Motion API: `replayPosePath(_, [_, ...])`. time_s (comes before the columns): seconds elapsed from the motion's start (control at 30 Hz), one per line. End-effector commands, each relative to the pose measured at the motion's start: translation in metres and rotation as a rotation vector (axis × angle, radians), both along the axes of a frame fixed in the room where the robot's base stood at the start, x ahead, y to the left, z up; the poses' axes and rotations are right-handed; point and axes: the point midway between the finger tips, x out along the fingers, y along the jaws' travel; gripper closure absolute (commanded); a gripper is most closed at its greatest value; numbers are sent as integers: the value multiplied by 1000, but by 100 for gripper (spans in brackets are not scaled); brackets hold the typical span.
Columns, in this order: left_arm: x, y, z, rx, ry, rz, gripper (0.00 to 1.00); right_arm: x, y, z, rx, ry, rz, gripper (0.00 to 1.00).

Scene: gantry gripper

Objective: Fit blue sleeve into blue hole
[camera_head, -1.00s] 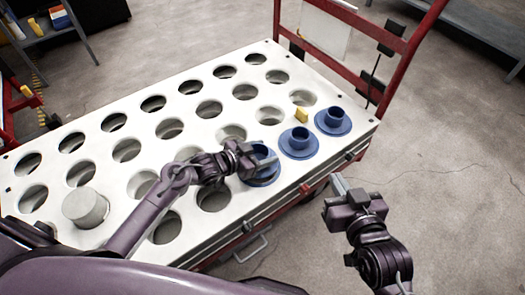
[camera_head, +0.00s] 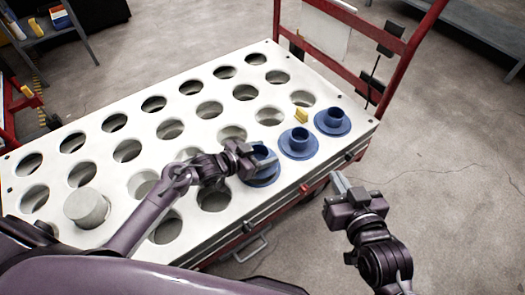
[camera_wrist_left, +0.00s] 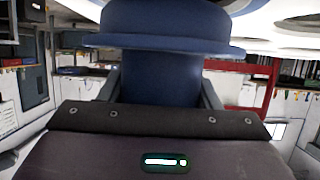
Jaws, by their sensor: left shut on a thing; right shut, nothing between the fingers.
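My left gripper (camera_head: 256,160) is shut on the collar of a blue flanged sleeve (camera_head: 266,179) at the near right part of the white table top. In the left wrist view, the sleeve's narrow collar (camera_wrist_left: 160,78) is between the fingers. Its flange and a wider blue body show beyond the collar, with the white top and its holes at the upper right. The hole beneath the sleeve is hidden, so I cannot tell how deep it sits. My right gripper (camera_head: 338,183) is shut and empty, off the table's right side.
A grey cylinder (camera_head: 87,208) stands at the left. The white table top (camera_head: 190,133) has many open round holes. A red frame (camera_head: 405,60) rises behind.

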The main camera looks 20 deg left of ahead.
Motion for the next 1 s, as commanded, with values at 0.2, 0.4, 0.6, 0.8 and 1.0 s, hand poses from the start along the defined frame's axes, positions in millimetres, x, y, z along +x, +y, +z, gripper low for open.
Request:
replayPosePath(0.2, [0,0,1,0,-2,1,72,0,0,0,0,0,0,100])
replayPosePath(0.4, [1,0,1,0,-2,1,72,0,0,0,-1,0,0,100])
replayPosePath(0.6, [1,0,1,-1,-2,1,72,0,0,3,-1,0,0,100])
replayPosePath(0.8, [1,1,2,-1,-3,2,72,0,0,7,-1,0,1,100])
replayPosePath(1.0, [1,0,1,-1,-3,1,72,0,0,7,-1,0,0,100])
